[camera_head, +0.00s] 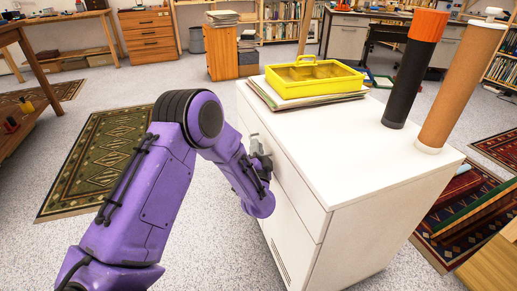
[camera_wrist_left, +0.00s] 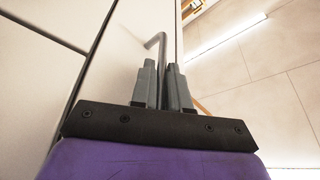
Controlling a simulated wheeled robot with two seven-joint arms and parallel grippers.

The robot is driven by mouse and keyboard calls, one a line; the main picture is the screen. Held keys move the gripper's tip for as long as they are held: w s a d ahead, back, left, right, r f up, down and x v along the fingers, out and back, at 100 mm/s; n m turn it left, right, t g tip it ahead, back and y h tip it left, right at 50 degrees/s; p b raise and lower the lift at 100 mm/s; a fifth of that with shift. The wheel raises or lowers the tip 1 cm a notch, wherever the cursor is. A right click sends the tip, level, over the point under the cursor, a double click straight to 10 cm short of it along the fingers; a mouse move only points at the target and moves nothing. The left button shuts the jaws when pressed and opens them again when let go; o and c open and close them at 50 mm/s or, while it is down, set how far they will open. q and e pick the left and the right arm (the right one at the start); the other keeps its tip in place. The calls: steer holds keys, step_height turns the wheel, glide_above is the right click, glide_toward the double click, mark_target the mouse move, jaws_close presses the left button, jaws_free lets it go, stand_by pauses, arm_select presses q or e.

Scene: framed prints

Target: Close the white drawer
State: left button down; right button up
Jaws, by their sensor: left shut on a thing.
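The white drawer (camera_head: 285,178) is in the front of a white cabinet (camera_head: 350,150) at the right of the head view. The drawer front looks about flush with the cabinet, as far as I can tell. My left gripper (camera_head: 258,150) is at the upper part of this front. In the left wrist view, the fingers of my left gripper (camera_wrist_left: 164,88) are close together around a bent metal handle (camera_wrist_left: 161,45) beside the white front panel (camera_wrist_left: 115,60). The arm hides part of the drawer front in the head view. My right gripper is not in view.
A yellow tray (camera_head: 315,78) on a paper stack and two tall tubes, one black with an orange cap (camera_head: 408,75) and one brown (camera_head: 460,90), stand on the cabinet. A patterned rug (camera_head: 95,160) lies on the floor at left. A wooden table edge (camera_head: 495,265) is at lower right.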

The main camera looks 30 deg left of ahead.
arm_select(q)
steer(key=shift+w+d+r, duration=0.1)
steer(key=shift+w+d, duration=0.05)
steer(key=shift+d, duration=0.05)
steer(key=c, duration=1.5)
jaws_free()
steer(key=p+v, duration=0.1)
steer(key=v, duration=0.9)
steer(key=shift+s+d+p, duration=0.15)
steer(key=shift+s+p, duration=0.1)
steer(key=shift+p, duration=0.15)
